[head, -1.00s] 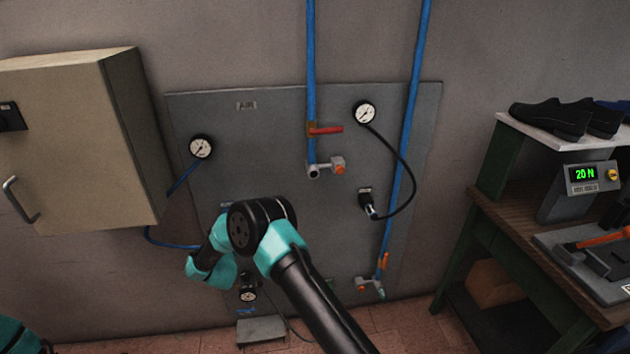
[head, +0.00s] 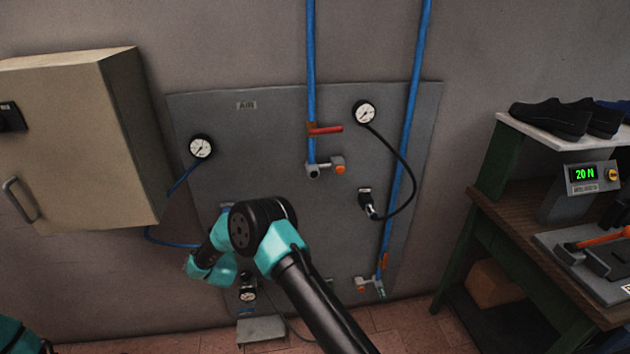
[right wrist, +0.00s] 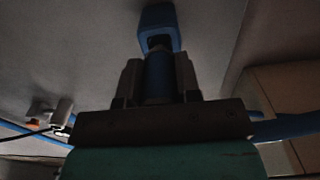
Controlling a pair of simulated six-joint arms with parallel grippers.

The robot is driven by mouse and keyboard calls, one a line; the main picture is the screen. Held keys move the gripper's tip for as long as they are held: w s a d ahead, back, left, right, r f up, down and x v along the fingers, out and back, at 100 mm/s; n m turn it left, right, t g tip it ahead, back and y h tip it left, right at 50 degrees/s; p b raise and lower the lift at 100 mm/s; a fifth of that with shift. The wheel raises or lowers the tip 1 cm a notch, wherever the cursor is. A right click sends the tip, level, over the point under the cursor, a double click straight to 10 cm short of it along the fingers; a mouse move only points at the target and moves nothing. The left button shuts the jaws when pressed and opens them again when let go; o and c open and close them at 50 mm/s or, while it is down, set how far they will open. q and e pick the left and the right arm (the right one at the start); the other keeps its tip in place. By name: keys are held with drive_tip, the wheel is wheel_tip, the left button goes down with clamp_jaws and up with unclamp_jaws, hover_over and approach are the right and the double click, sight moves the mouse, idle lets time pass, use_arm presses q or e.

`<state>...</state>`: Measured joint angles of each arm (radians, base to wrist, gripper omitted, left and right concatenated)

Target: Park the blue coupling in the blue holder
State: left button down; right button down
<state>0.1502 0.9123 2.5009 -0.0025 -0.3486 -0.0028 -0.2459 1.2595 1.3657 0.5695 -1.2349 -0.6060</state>
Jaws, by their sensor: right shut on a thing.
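In the right wrist view, my right gripper (right wrist: 158,80) is shut on the blue coupling (right wrist: 157,72), a blue cylinder between its two dark fingers. The blue holder (right wrist: 157,17), a blue block with a dark opening, is straight ahead of the coupling's tip. The tip is at or just short of the opening; I cannot tell whether it is inside. In the head view, my right arm covers the gripper, coupling and holder in front of the grey panel (head: 260,130). My left gripper is out of view.
A blue hose (head: 177,186) runs from the left gauge (head: 200,147) behind my right arm. A beige cabinet (head: 75,140) stands out from the wall at left. Blue pipes, a red-handled valve (head: 325,130) and a black hose (head: 412,175) occupy the panel's right side. A bench (head: 500,225) is at right.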

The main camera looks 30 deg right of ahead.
drive_tip(key=shift+x, duration=1.05)
drive_tip(key=c, duration=0.7)
unclamp_jaws()
drive_tip(key=shift+c, duration=0.2)
drive_tip(key=shift+s+a, duration=0.1)
drive_tip(key=v, duration=1.7)
drive_tip(key=shift+s, duration=0.15)
